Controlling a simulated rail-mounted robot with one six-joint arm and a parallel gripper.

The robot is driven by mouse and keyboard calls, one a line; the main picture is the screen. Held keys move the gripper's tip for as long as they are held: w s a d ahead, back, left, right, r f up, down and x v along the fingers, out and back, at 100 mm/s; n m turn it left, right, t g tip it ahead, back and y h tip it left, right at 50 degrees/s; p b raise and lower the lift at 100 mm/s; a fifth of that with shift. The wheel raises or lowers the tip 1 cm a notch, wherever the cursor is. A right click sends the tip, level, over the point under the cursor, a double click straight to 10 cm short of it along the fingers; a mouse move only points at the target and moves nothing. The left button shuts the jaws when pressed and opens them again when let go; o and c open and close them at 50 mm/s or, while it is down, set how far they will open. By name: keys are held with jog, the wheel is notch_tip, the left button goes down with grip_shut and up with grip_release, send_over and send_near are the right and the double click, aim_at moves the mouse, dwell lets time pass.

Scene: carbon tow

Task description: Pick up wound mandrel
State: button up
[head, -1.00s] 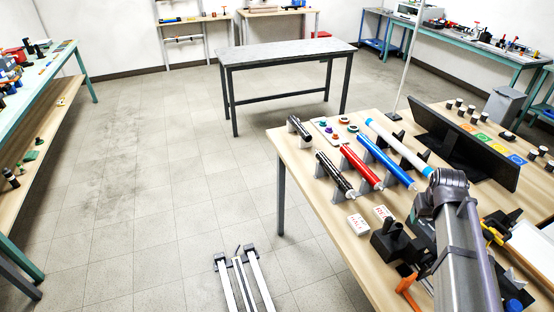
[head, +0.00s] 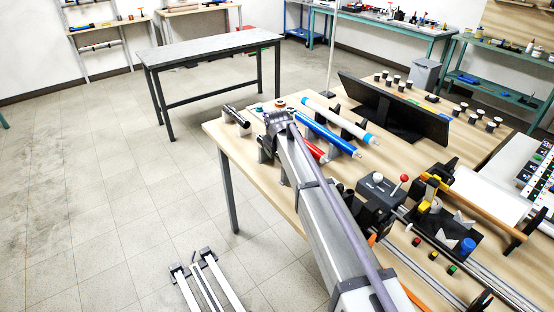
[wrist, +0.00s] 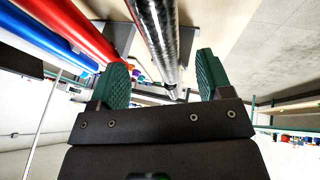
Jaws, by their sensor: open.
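In the wrist view a glossy black carbon-wound mandrel (wrist: 158,38) runs down from the top edge toward the space between my fingers. My gripper (wrist: 163,76) is open, with one green ridged fingertip on each side of the mandrel's line. A gap shows on both sides, so neither finger appears to touch it. How deep the mandrel sits relative to the fingertips I cannot tell. In the head view my arm covers this mandrel and the gripper's fingers.
A red tube (head: 316,151), a blue tube (head: 328,133) and a white tube with blue ends (head: 340,118) lie beside it on supports. A short dark tube (head: 236,116) lies at the table's left end. A black panel (head: 394,106) stands behind. The grey-topped table (head: 207,45) is bare.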

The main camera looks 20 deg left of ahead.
jog(key=b+x, duration=0.4)
jog(key=x, duration=0.1)
jog(key=shift+s+f, duration=0.2)
jog(key=shift+s, duration=0.1)
jog(key=shift+w+f+b, duration=0.1)
jog(key=shift+w+b, duration=0.05)
jog(key=shift+b, duration=0.15)
jog(key=shift+r, duration=0.25)
jog(key=c, duration=1.2)
